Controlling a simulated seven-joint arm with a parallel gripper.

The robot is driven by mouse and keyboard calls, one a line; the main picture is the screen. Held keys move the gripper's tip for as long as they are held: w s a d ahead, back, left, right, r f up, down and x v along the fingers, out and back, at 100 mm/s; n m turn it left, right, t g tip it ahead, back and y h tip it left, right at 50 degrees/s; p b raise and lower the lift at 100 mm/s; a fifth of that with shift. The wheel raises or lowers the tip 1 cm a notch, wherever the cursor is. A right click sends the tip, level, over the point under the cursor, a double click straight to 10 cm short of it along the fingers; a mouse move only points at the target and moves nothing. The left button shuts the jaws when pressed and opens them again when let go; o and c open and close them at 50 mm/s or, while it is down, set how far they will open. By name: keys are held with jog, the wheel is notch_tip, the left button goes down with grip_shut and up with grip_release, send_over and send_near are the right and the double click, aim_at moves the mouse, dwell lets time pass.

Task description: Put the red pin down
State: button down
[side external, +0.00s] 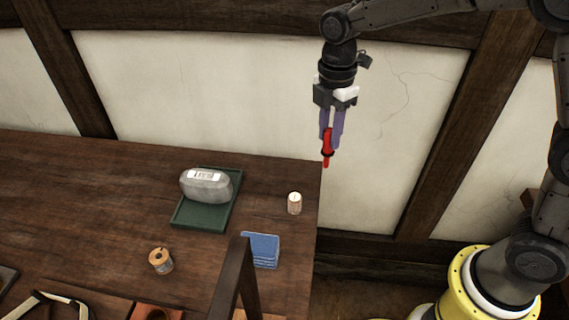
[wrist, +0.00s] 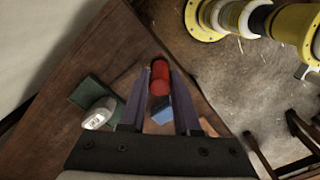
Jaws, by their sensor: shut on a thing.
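The red pin (side external: 327,146) hangs tip-down between the purple fingers of my gripper (side external: 332,132), which is shut on it. In the side view the pin is up in the air, near the table's right corner and in front of the pale wall. The wrist view shows the red pin (wrist: 160,76) between the two fingers of my gripper (wrist: 160,88), with the table below. The pin's upper part is partly hidden by the fingers in the side view.
On the wooden table (side external: 110,215) stand a green tray (side external: 193,215) with a grey labelled block (side external: 207,187), a candle-like cylinder (side external: 294,203), a blue folded cloth stack (side external: 262,249) and a thread spool (side external: 160,260). A dark wooden post (side external: 236,280) rises at the front. Bare tabletop lies left of the tray.

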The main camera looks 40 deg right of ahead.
jog(key=w+a+f, duration=0.2)
jog(key=w+f, duration=1)
jog(key=shift+a, duration=0.4)
jog(key=shift+f, duration=0.1)
jog(key=shift+f, duration=0.15)
jog(key=c, duration=0.6)
grip_release()
notch_tip(320, 180, up, 12)
jog(key=shift+r, duration=0.2)
